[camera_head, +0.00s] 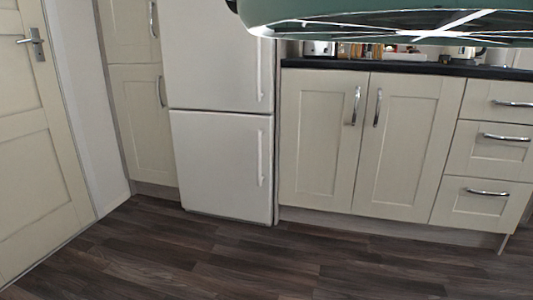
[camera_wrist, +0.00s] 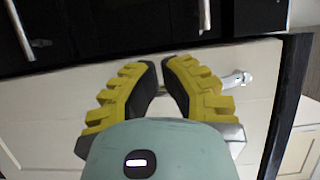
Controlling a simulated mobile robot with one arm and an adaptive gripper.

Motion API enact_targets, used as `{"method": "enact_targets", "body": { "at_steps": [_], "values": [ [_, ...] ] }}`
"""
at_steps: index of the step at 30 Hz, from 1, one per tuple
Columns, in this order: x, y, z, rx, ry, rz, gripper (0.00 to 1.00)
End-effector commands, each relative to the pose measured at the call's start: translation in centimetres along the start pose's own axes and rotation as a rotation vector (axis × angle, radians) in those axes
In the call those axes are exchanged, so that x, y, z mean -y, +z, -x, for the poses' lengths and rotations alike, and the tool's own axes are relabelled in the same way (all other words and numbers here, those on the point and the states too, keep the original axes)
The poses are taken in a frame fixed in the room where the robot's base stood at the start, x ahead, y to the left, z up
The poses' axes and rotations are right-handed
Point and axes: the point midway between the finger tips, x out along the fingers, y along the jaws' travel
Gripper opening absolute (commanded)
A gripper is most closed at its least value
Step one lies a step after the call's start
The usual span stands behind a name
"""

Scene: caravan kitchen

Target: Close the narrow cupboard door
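A tall narrow cream cupboard stands left of the white fridge in the head view. Its upper door (camera_head: 128,35) and lower door (camera_head: 139,118) each have a metal handle and look flush with the frame. In the wrist view, a cream panel (camera_wrist: 262,62) with a metal handle (camera_wrist: 236,79) lies behind my gripper. I cannot tell which door this panel belongs to. My gripper (camera_wrist: 160,66) has yellow and black fingers with a narrow gap between the tips and nothing seen held. Whether it touches the panel is unclear. My gripper is not visible in the head view.
The white fridge-freezer (camera_head: 220,155) and cream base cupboards (camera_head: 317,130) line the wall, with drawers (camera_head: 490,150) at right. A cream room door (camera_head: 25,150) is at left. The dark wood floor (camera_head: 200,260) is clear. Dark glossy fronts (camera_wrist: 130,25) show above in the wrist view.

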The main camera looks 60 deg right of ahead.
Motion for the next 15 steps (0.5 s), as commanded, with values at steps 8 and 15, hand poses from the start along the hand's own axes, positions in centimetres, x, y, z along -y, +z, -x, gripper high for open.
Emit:
{"method": "enact_targets", "body": {
  "at_steps": [8,15],
  "values": [
    [0.1,1.3,3.6,-0.002,0.006,0.001,0.00],
    [-0.1,2.3,5.9,-0.001,0.004,0.002,0.00]
  ]
}}
